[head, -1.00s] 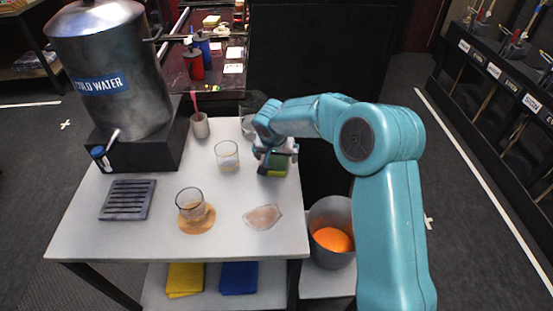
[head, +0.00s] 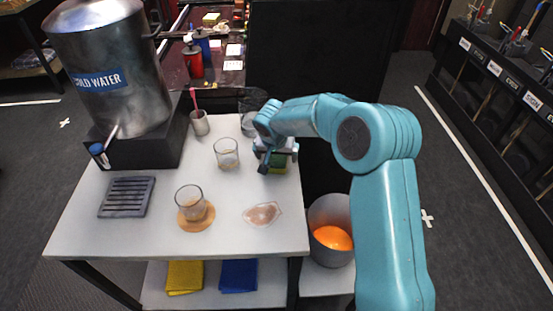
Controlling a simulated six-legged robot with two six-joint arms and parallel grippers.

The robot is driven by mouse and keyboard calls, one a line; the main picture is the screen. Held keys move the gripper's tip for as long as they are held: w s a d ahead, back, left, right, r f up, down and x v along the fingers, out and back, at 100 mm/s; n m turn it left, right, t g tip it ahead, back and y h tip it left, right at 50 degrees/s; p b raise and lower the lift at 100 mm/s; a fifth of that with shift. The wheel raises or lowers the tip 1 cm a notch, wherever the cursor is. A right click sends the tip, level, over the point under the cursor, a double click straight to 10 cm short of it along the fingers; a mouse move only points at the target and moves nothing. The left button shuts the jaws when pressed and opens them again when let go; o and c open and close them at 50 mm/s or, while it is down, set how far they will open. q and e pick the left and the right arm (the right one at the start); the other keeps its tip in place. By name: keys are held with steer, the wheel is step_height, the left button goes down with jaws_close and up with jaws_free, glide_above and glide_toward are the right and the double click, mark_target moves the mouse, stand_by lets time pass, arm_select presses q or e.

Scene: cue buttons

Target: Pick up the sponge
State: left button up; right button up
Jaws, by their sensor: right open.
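The sponge (head: 278,166), green with a yellow side, is at the right edge of the white table (head: 140,235). My right gripper (head: 272,160) is over it from above, its jaws open around or just above it. The gripper hides much of the sponge, so I cannot tell whether the fingers touch it. My left gripper is not in view.
A glass (head: 227,154) stands left of the gripper, and another glass (head: 190,202) stands on a round coaster. A spill (head: 262,214) lies near the front. A metal water tank (head: 115,80) fills the back left. A grey bin (head: 330,220) stands right of the table.

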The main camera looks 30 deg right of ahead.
steer(key=shift+f, duration=0.1)
stand_by(0.5)
steer(key=c, duration=1.1)
